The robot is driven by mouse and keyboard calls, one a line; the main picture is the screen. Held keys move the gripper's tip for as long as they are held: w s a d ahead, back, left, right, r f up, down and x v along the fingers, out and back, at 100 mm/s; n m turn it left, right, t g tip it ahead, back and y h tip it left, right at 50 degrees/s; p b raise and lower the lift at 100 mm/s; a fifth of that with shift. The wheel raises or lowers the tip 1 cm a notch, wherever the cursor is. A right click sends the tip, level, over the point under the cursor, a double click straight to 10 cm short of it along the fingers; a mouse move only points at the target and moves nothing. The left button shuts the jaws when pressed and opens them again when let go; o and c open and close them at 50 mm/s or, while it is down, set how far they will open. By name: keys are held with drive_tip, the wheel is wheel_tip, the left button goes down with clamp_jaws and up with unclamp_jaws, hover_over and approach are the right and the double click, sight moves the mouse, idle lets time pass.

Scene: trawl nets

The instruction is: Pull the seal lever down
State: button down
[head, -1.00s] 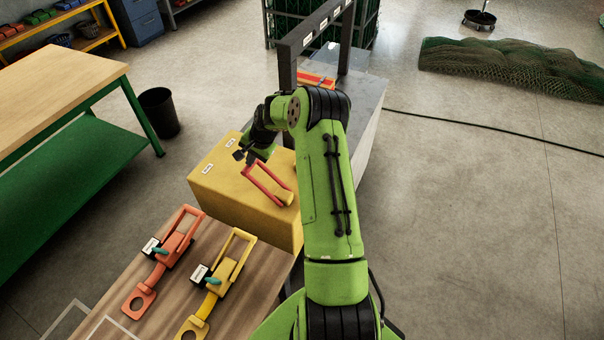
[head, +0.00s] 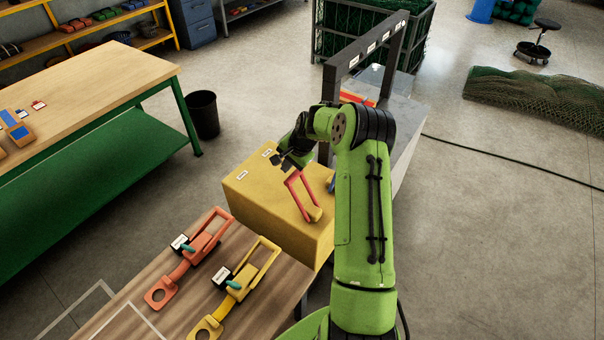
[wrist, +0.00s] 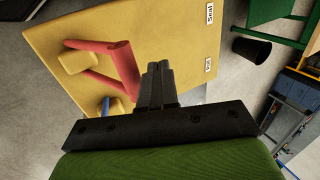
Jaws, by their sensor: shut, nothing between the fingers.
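A yellow box (head: 258,203) stands past the wooden table's end, with small white labels on its top. A red loop-shaped lever (head: 296,192) rises at a slant from a small yellow block (head: 314,214) on the box. In the wrist view the red lever (wrist: 124,68) lies just left of the fingers, its raised crossbar end closest to them. My gripper (head: 277,159) is shut and empty, at the lever's raised end above the box; it also shows in the wrist view (wrist: 158,70). I cannot tell whether it touches the lever. A blue part (head: 331,183) is partly hidden behind my arm.
On the wooden table (head: 172,312) lie an orange clamp-like tool (head: 192,258) and a yellow one (head: 245,280). A dark frame (head: 365,50) stands behind the box. A green bench (head: 90,85) and a black bin (head: 203,114) are left. Open floor lies right.

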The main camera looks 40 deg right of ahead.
drive_tip(key=b+v, duration=0.1)
drive_tip(key=v, duration=0.9)
drive_tip(key=shift+w+r, duration=0.25)
drive_tip(key=shift+r, duration=0.15)
